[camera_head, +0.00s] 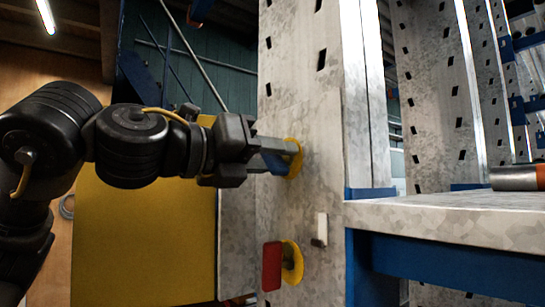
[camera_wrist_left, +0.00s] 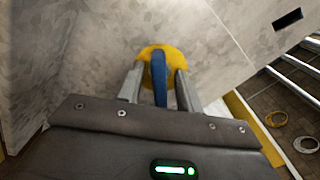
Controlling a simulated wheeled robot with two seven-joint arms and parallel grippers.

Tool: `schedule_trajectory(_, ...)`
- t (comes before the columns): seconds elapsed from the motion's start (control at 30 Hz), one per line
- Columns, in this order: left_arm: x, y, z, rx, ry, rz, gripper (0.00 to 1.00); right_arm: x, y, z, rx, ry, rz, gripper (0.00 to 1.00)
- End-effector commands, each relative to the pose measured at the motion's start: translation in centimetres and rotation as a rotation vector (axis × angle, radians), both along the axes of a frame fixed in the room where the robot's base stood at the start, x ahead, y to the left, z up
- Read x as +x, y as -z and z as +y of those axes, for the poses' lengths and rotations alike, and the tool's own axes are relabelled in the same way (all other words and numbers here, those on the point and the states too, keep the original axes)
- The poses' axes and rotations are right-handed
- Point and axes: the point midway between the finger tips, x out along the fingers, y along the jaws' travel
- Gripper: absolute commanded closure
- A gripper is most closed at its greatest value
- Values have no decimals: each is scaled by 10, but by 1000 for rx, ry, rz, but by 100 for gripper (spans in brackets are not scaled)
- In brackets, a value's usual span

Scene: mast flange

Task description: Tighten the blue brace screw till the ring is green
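The blue brace screw has a flat blue handle (camera_wrist_left: 159,82), seen nearly edge-on in the left wrist view. Behind it is a round ring (camera_wrist_left: 146,54), which is yellow; the ring also shows in the head view (camera_head: 296,158) on the grey upright. My left gripper (camera_head: 273,156) reaches it from the left. Its two fingers (camera_wrist_left: 160,88) stand on either side of the blue handle, with gaps visible on both sides, so it is open around the handle. In the head view the gripper hides most of the handle. My right gripper is not in view.
Below on the same upright is a red handle (camera_head: 272,266) with its own yellow ring (camera_head: 291,262). A small white piece (camera_head: 320,229) is beside it. A grey shelf (camera_head: 450,215) on a blue beam juts out at right, and a yellow panel (camera_head: 143,240) stands behind my arm.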

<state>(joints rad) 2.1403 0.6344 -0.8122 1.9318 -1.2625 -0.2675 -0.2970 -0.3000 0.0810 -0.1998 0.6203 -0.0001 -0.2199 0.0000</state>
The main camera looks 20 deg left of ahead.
Motion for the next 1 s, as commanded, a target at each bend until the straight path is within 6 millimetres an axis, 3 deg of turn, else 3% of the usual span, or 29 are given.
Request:
schedule_trajectory(0.43,-35,1,29,-1,0,-2,64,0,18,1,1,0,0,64)
schedule_trajectory(1.0,-38,0,32,-1,0,1,64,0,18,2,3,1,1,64)
